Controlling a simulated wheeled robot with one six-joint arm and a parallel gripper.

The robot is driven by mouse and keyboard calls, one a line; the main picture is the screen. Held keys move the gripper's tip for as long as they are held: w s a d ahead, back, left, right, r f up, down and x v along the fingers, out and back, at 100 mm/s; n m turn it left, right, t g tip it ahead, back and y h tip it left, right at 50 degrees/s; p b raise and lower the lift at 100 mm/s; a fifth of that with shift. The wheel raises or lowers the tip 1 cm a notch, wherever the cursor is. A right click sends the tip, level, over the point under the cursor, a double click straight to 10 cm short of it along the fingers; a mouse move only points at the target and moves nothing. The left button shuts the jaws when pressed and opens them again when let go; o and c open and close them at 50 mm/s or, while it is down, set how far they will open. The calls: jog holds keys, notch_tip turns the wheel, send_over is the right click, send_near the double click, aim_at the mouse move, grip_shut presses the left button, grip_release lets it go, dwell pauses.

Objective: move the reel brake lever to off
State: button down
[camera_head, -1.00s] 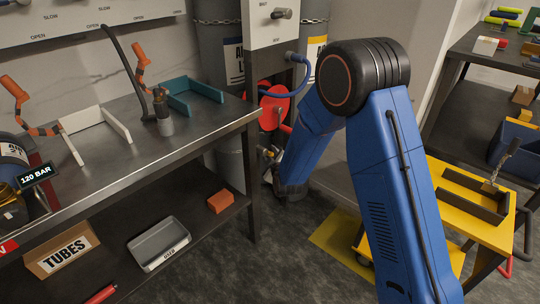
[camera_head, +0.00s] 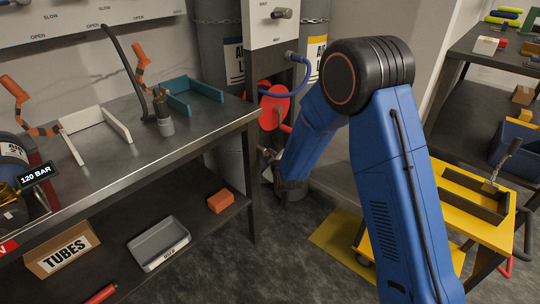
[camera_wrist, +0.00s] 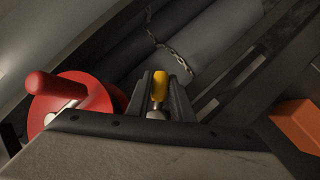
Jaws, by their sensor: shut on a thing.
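The reel brake lever (camera_wrist: 159,88), with a yellow grip, stands between the two dark fingers of my gripper (camera_wrist: 160,96) in the wrist view. My gripper is shut on it. The red reel (camera_wrist: 75,106), with a red crank handle, is just left of my gripper there. In the head view the red reel (camera_head: 273,106) is beyond the bench's right end. My gripper (camera_head: 268,157) is low beside it, partly hidden by the bench leg and hard to make out. The lever cannot be clearly told in the head view, and no off mark is readable.
The steel bench (camera_head: 190,140) and its leg stand close to the left of my gripper. An orange block (camera_head: 220,202) lies on its lower shelf. Chained grey cylinders (camera_head: 218,45) stand behind. A yellow cart (camera_head: 480,225) is at the right.

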jog(key=shift+s+a+f+m+g, duration=0.15)
jog(key=shift+s+f+m+g, duration=0.05)
jog(key=shift+m+g, duration=0.25)
jog(key=c, duration=1.6)
grip_release()
jog(key=shift+o, duration=0.2)
